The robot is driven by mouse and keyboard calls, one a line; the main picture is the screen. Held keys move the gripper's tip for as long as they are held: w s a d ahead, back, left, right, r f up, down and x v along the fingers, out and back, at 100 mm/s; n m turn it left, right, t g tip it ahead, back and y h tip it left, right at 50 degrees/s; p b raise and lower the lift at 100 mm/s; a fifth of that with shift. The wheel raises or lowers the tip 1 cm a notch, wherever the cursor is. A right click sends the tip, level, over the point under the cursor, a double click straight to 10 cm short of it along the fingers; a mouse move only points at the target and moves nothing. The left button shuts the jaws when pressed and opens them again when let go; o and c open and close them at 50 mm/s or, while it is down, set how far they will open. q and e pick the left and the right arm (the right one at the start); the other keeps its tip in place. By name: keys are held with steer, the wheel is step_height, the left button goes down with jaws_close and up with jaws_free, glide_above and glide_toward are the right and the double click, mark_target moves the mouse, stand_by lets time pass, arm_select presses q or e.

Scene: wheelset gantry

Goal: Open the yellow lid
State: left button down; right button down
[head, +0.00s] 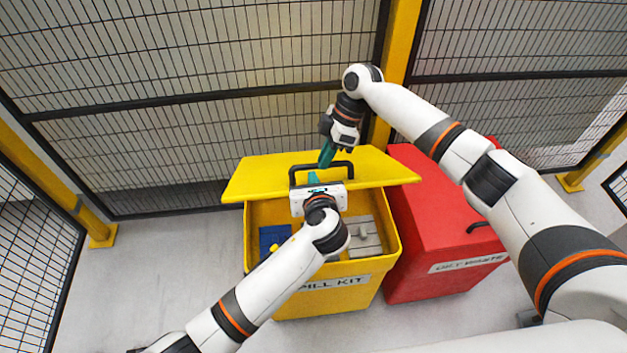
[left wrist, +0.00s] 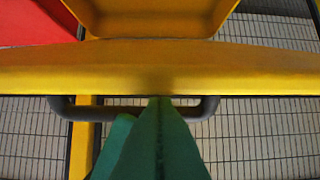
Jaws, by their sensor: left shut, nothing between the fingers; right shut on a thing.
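The yellow lid (head: 258,177) stands raised above the yellow bin (head: 250,240), with a gap that shows the inside. Its black handle (head: 293,176) is on the lid, and it also shows in the left wrist view (left wrist: 85,113) behind my fingers. My right gripper (head: 325,160) reaches down from above and is shut at the handle's top bar. My left gripper (head: 313,178) is in front of the lid, near the handle, shut and empty. Its green fingers (left wrist: 160,105) are together at the lid's edge in the left wrist view. The exact contact there is unclear.
Inside the bin are a blue item (head: 273,238), grey items (head: 365,238) and a small yellow piece. A closed red bin (head: 440,205) stands close on the right. A wire mesh fence (head: 200,130) with a yellow post (head: 400,45) is behind. The floor on the left is clear.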

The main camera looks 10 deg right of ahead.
arm_select(q)
steer(key=shift+w+r, duration=0.85)
steer(key=shift+r, duration=0.15)
arm_select(e)
steer(key=shift+w+d+f, duration=0.1)
steer(key=shift+w+d, duration=0.05)
steer(key=c, duration=1.7)
jaws_free()
steer(key=shift+c, duration=0.2)
arm_select(q)
steer(key=shift+f, duration=0.15)
arm_select(e)
steer(key=o, duration=0.3)
arm_select(q)
steer(key=shift+a, duration=0.1)
arm_select(e)
steer(key=shift+o, duration=0.2)
